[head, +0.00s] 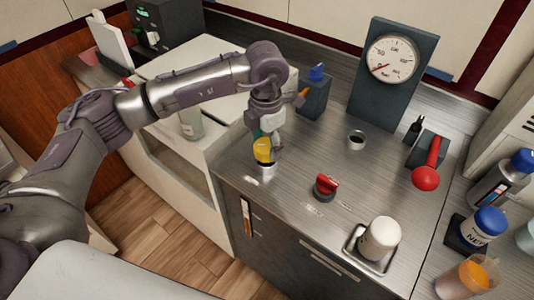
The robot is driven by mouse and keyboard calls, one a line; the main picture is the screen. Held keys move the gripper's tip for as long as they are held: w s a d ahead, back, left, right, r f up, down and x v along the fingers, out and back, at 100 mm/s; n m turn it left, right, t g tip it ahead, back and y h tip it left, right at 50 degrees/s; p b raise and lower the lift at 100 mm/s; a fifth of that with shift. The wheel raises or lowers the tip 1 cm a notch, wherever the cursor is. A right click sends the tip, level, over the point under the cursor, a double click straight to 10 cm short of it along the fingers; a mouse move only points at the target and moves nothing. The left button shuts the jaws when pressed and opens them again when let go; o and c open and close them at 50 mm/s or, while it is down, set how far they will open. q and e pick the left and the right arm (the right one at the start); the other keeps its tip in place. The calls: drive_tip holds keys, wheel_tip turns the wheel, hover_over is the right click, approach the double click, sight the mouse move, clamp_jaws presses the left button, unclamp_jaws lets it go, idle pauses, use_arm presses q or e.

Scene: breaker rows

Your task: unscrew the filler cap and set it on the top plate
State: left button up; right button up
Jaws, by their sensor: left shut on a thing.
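The yellow filler cap (262,152) is at the left front part of the steel top plate (305,155). My left gripper (264,142) comes down from above and is shut on the cap. A short silver neck (266,171) shows directly under the cap. I cannot tell whether the cap is still seated on the neck or slightly above it. The gripper's fingers hide part of the cap. My right gripper is not in view.
A red knob (325,186), a round port (356,140), a red-balled lever (426,176) and a white cylinder in a tray (354,250) stand on the plate. A gauge panel (392,70) and a box with a blue switch (314,97) are behind. Bottles (484,226) stand at the right. The plate's middle is clear.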

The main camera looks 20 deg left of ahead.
use_arm(q)
drive_tip(key=shift+r+p, duration=0.6)
drive_tip(key=shift+r, duration=0.7)
